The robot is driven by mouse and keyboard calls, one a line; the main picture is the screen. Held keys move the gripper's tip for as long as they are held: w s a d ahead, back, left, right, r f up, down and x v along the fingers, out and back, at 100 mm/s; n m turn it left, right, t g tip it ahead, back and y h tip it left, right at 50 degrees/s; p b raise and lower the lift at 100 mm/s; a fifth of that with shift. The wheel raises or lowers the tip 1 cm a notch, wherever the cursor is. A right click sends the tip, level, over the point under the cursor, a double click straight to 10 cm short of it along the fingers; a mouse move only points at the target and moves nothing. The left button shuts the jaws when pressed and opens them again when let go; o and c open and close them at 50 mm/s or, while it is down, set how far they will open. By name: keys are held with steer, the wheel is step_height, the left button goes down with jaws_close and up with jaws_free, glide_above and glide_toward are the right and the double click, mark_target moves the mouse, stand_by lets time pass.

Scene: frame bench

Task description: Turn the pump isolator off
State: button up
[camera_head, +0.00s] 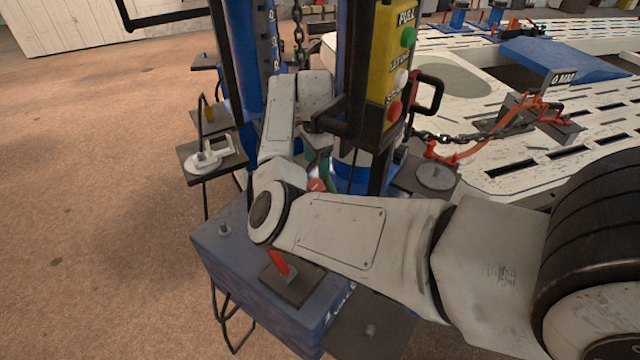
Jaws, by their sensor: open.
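No readable label names the pump isolator, so I cannot tell for sure which part it is. A red lever (279,263) stands tilted on a dark plate (291,287) on top of a blue box, its upper end partly hidden by my arm. A small red part (316,185) shows behind my forearm, beside a green-teal piece. My gripper (322,158) points down at the end of my folded arm, in front of the blue column. It is open and appears empty. Its fingertips are largely hidden, and I cannot tell whether it touches anything.
A yellow button box (391,65) with green, white and red buttons hangs just right of my wrist. Black handles flank it. The blue box (235,245) stands below my arm. A white slotted frame bench (500,165) with chains and clamps lies right. Open floor is at left.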

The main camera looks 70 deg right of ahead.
mark_target(316, 185)
step_height(316, 185, down, 9)
steer(key=shift+r+b, duration=0.1)
steer(key=shift+b, duration=0.5)
steer(key=c, duration=0.8)
